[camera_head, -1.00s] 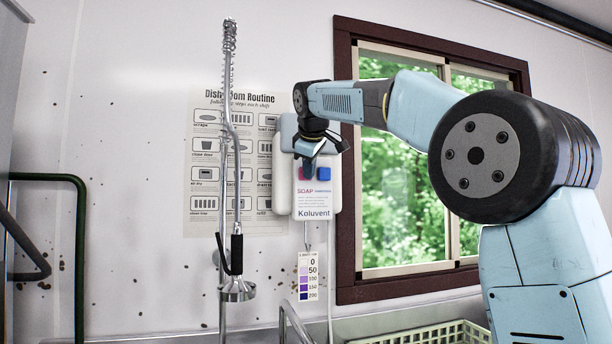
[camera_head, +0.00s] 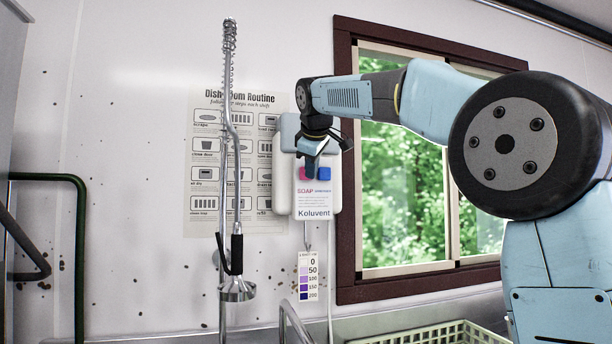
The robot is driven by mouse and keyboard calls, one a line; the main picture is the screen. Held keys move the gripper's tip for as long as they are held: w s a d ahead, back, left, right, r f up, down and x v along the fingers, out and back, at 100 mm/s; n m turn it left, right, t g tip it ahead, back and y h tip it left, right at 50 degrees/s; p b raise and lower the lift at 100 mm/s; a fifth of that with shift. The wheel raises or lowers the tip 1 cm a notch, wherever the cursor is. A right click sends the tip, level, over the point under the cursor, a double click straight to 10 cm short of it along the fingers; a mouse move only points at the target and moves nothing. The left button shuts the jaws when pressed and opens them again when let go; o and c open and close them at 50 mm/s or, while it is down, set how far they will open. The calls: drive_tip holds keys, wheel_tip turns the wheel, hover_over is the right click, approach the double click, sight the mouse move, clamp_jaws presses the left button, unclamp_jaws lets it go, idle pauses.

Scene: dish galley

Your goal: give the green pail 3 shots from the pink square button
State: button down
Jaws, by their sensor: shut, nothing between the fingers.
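The white soap dispenser (camera_head: 314,202) hangs on the wall left of the window. Its front has a pink square button (camera_head: 301,173) on the left, partly covered by my gripper, and a blue button (camera_head: 324,173) to its right. My gripper (camera_head: 310,172) is shut and empty, its fingertips pointing down in front of the dispenser, over the gap between the two buttons. I cannot tell whether the fingertips touch the pink button. The green pail is not in view.
A sprayer (camera_head: 236,289) on a tall spring hose stands left of the dispenser. A poster (camera_head: 205,160) hangs behind it. A strip chart (camera_head: 308,275) hangs below the dispenser. A pale crate (camera_head: 440,335) sits at the bottom right, below the window (camera_head: 400,190).

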drive_tip(key=shift+w, duration=0.1)
drive_tip(key=shift+w+a, duration=0.1)
drive_tip(key=shift+w, duration=0.2)
drive_tip(key=shift+w+a, duration=0.2)
drive_tip(key=shift+w, duration=0.55)
idle(1.3)
drive_tip(key=shift+s, duration=0.15)
drive_tip(key=shift+s+d, duration=0.15)
drive_tip(key=shift+s, duration=0.35)
drive_tip(key=shift+s+d, duration=0.15)
drive_tip(key=shift+s, duration=0.35)
drive_tip(key=s, duration=0.2)
drive_tip(key=s+d, duration=0.1)
drive_tip(key=s, duration=0.1)
drive_tip(key=shift+s+d, duration=0.2)
drive_tip(key=shift+s, duration=0.2)
idle(0.8)
